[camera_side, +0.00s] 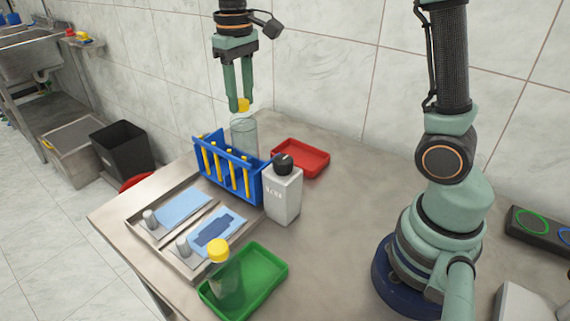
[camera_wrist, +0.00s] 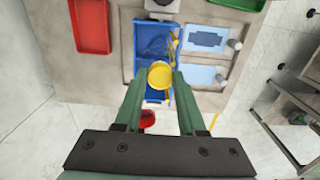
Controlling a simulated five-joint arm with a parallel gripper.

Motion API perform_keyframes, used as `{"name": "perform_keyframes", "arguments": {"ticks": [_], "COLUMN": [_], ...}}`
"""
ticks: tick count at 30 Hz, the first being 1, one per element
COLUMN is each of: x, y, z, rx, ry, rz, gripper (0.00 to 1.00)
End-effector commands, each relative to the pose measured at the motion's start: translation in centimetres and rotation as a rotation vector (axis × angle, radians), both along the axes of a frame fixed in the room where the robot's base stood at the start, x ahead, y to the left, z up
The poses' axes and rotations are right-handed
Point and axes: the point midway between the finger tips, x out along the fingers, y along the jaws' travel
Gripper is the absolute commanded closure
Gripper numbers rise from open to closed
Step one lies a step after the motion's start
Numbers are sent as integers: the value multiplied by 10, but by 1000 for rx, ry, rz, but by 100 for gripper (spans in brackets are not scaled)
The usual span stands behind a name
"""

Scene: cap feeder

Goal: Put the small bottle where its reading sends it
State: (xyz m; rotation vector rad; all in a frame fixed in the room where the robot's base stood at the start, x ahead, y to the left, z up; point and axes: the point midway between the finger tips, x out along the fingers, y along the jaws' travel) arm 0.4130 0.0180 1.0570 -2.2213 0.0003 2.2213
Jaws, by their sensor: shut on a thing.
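My gripper (camera_side: 239,106) is shut on the yellow cap of a small clear bottle (camera_side: 244,135), held upright just behind the blue rack (camera_side: 228,178). In the wrist view the yellow cap (camera_wrist: 160,75) sits between my fingers, over the rack (camera_wrist: 154,97); the bottle's body is mostly hidden there. A second clear bottle with a yellow cap (camera_side: 218,250) stands in the green tray (camera_side: 270,284). A pale grey box-like unit (camera_side: 284,200) with a black round top stands right of the rack; its small front marking is too small to read.
A red tray (camera_side: 314,170) lies behind the grey unit. A round red thing (camera_side: 137,181) shows past the table's far left edge, near a black bin (camera_side: 127,152).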

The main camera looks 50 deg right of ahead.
Motion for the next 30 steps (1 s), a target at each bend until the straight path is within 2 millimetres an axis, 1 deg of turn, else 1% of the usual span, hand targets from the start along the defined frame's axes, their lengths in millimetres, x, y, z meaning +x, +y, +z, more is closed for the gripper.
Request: {"name": "perform_keyframes", "arguments": {"ticks": [30], "x": [0], "y": [0], "z": [47], "rx": [0], "ry": [-3], "rz": [0], "gripper": [100]}}
